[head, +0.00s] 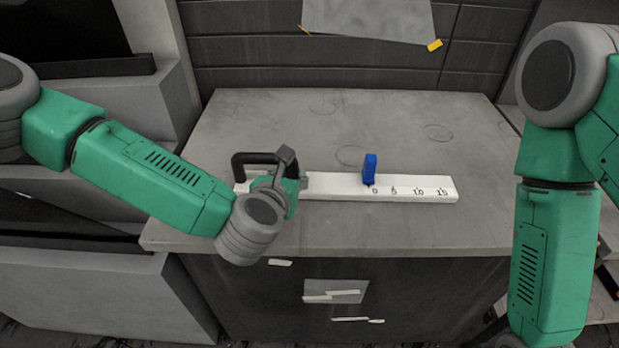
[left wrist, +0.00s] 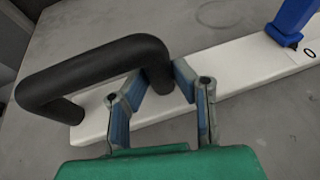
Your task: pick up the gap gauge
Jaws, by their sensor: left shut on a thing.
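The gap gauge (head: 333,187) is a long white bar with a black scale marked 0, 5, 10 and 15. It lies across the grey worktop. A blue slider (head: 370,169) stands up near the 0 mark. A black arched handle (head: 247,159) rises from its left end. My left gripper (head: 290,178) is shut on the handle. In the left wrist view its fingers (left wrist: 155,90) are on either side of the handle's right leg (left wrist: 157,72), close above the white bar. The bar appears to rest on the worktop. My right gripper is out of view.
The grey worktop (head: 255,115) is otherwise clear, with faint ring marks. A grey sheet (head: 365,18) with yellow tabs hangs on the dark panelling behind. Pale strips (head: 345,292) are on the dark cabinet front below. My right arm hangs at the right.

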